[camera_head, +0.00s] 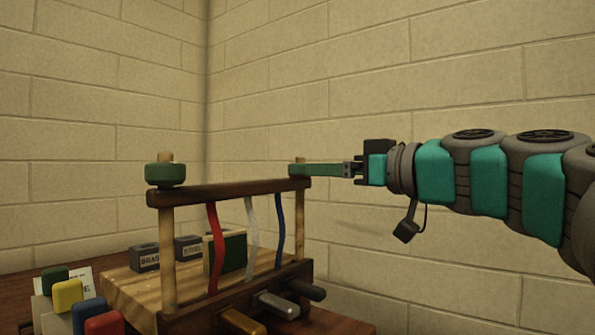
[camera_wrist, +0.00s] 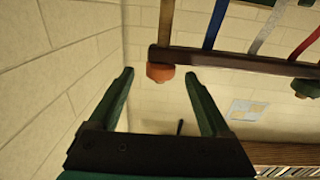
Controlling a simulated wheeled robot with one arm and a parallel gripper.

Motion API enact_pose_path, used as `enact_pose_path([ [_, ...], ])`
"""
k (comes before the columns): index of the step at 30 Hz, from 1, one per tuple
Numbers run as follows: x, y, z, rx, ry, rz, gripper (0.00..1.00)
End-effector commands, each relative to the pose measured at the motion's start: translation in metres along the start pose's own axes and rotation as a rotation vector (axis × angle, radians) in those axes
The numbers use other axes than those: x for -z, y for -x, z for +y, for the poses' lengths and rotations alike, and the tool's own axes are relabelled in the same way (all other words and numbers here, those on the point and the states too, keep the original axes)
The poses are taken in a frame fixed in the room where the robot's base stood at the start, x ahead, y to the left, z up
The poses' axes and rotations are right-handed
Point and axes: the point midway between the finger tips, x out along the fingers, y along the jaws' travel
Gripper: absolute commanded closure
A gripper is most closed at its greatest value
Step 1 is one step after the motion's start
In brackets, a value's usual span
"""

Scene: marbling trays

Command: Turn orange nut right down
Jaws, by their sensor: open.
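The orange nut (camera_wrist: 160,73) sits at the end of a wooden post, against the dark top bar (camera_head: 230,190) of the frame. In the head view it is hidden behind my finger at the right post. My gripper (camera_head: 300,169) reaches in from the right, level with the top of that post. In the wrist view my gripper (camera_wrist: 159,76) is open, with one green finger on each side of the orange nut and gaps showing. I cannot tell how deep the nut sits between the fingertips. A green nut (camera_head: 165,174) is on the left post; it also shows in the wrist view (camera_wrist: 306,88).
A red strip (camera_head: 216,248), a white strip (camera_head: 252,235) and a blue strip (camera_head: 280,231) hang below the bar. Labelled dark blocks (camera_head: 145,257) stand behind the frame on a wooden board (camera_head: 120,284). Several coloured knobs are at front left. A brick wall (camera_head: 450,85) rises behind.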

Motion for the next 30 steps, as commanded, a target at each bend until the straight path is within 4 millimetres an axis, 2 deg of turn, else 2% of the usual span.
enact_pose_path([
  [9, 0.001, -0.047, 0.001, 0.001, 0.0, -0.002, 0.18],
  [15, 0.001, -0.067, 0.001, -0.001, 0.0, 0.0, 0.18],
  [25, 0.0, -0.072, 0.001, -0.001, 0.0, 0.0, 0.18],
  [26, 0.0, -0.072, 0.001, 0.0, 0.0, 0.0, 0.19],
  [30, 0.0, -0.071, 0.001, 0.0, 0.0, 0.0, 0.35],
])
